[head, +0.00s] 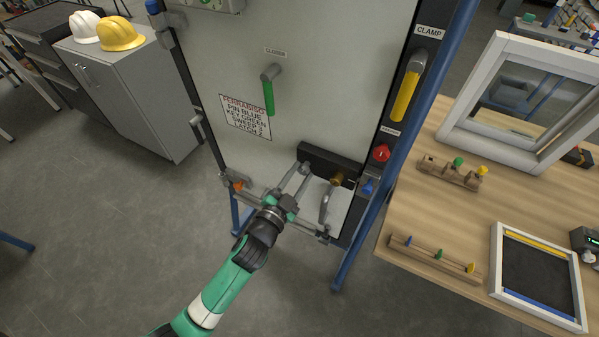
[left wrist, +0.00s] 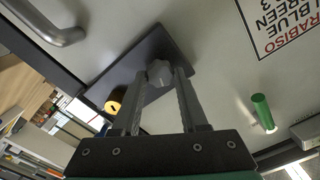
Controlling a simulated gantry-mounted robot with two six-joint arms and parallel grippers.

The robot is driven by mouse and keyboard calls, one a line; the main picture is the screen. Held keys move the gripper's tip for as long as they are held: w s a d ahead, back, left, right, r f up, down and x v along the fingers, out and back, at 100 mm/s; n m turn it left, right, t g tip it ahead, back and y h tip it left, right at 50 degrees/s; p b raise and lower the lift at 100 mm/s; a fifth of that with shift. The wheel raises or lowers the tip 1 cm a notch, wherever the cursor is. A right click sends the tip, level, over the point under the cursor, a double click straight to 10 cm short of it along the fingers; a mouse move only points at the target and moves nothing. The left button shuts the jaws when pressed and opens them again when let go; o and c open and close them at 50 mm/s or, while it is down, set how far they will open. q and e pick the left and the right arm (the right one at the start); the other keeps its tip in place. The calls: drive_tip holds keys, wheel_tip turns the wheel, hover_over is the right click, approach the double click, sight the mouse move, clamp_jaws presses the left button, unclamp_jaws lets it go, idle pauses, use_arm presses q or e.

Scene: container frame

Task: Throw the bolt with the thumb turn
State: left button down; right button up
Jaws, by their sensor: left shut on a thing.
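The grey thumb turn (left wrist: 160,73) sits on a dark lock plate (left wrist: 180,50) on the pale door panel. My left gripper (left wrist: 163,78) is shut on the thumb turn, with one finger on each side of it. In the head view my left gripper (head: 304,172) reaches from below to the left part of the lock plate (head: 322,158), where the thumb turn is too small to make out. A brass cylinder (head: 337,179) stands right of the gripper on the plate. It also shows in the left wrist view (left wrist: 117,99). The bolt itself cannot be made out. My right gripper is out of view.
A grey lever handle (head: 325,201) juts out just right of my gripper. A green handle (head: 268,96) hangs higher on the panel. A yellow clamp handle (head: 405,96) and a red knob (head: 381,153) are on the right frame post. A wooden table (head: 410,220) stands at right.

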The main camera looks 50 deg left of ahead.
use_arm(q)
drive_tip(key=m+p, duration=0.1)
drive_tip(key=m, duration=0.2)
drive_tip(key=shift+m, duration=0.4)
drive_tip(key=m+p, duration=0.1)
drive_tip(key=m, duration=0.2)
drive_tip(key=shift+m, duration=0.3)
drive_tip(key=m+p, duration=0.1)
drive_tip(key=m, duration=0.4)
drive_tip(key=shift+f+m, duration=0.1)
drive_tip(key=shift+m, duration=0.3)
drive_tip(key=shift+c, duration=2.2)
unclamp_jaws()
